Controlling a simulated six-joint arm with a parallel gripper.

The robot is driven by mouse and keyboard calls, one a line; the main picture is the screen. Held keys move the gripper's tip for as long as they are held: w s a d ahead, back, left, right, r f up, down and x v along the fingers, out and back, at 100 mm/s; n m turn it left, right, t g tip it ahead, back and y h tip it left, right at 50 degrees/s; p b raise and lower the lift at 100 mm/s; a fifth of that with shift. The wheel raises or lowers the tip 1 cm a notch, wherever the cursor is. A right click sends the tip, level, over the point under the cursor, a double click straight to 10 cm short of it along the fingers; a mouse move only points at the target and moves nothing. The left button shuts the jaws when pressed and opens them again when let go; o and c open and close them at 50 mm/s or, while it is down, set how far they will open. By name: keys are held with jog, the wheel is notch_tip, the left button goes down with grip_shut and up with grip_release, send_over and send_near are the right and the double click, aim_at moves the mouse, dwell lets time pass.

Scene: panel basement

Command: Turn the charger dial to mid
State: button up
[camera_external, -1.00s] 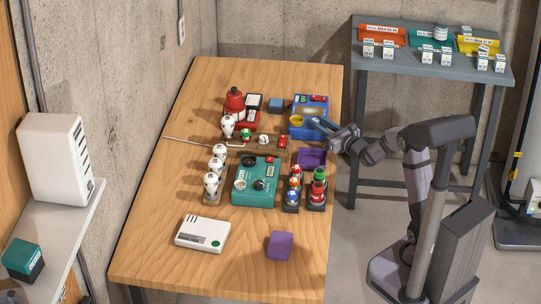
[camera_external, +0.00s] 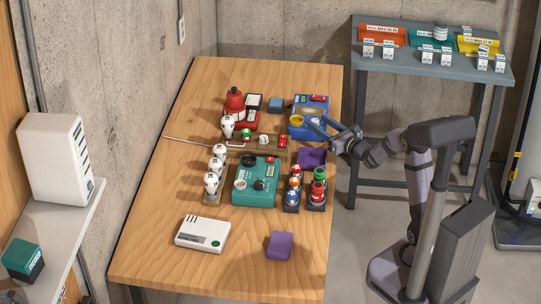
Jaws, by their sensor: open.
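A blue box (camera_external: 309,131) with a yellow round dial (camera_external: 297,121) stands at the far right of the wooden table. A teal box (camera_external: 253,197) with a dark knob (camera_external: 259,185) and a pale round dial stands mid-table. No readable label shows which one is the charger, and dial settings are too small to read. My gripper (camera_external: 319,126) is open and empty, with its fingers spread over the right part of the blue box. I cannot tell whether it touches the box. The yellow dial lies just left of the fingers.
A purple tray (camera_external: 312,157) and racks of coloured knobs (camera_external: 317,189) stand near my arm. White bulb-like parts (camera_external: 212,183) stand left of the teal box. A white box (camera_external: 203,234) and a purple block (camera_external: 280,245) lie in front. The table's front left is clear.

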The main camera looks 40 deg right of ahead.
aim_at(315, 120)
jog(key=shift+s+b, duration=0.4)
jog(key=shift+s, duration=2.6)
jog(key=shift+w+d+r, duration=0.1)
jog(key=shift+w+r, duration=0.15)
jog(key=shift+r, duration=0.05)
jog(key=w+r+n+y+p, duration=0.1)
jog(key=w+y, duration=0.1)
jog(key=w+d+r+n+y+p, duration=0.1)
jog(key=w+r+n+y+p, duration=0.2)
jog(key=w+n+y, duration=0.1)
jog(key=y, duration=0.1)
jog(key=shift+w+d+r+p, duration=0.15)
jog(key=shift+w+d+p, duration=0.05)
jog(key=shift+d+p, duration=0.2)
jog(key=d+f+n+g+y+p, duration=0.1)
jog(key=s+d+f+n+g+y+p, duration=0.1)
jog(key=f+g+y, duration=0.1)
jog(key=s+d+f+n+g+y+p, duration=0.1)
jog(key=g+y, duration=0.1)
jog(key=shift+f+n, duration=0.2)
jog(key=shift+n, duration=0.2)
jog(key=shift+s+d+f+g+y, duration=0.1)
jog(key=shift+s+f+g+y, duration=0.1)
jog(key=shift+f+g+y, duration=0.15)
jog(key=shift+p+x, duration=0.75)
jog(key=shift+x, duration=2.95)
jog(key=shift+f, duration=0.1)
jog(key=c, duration=1)
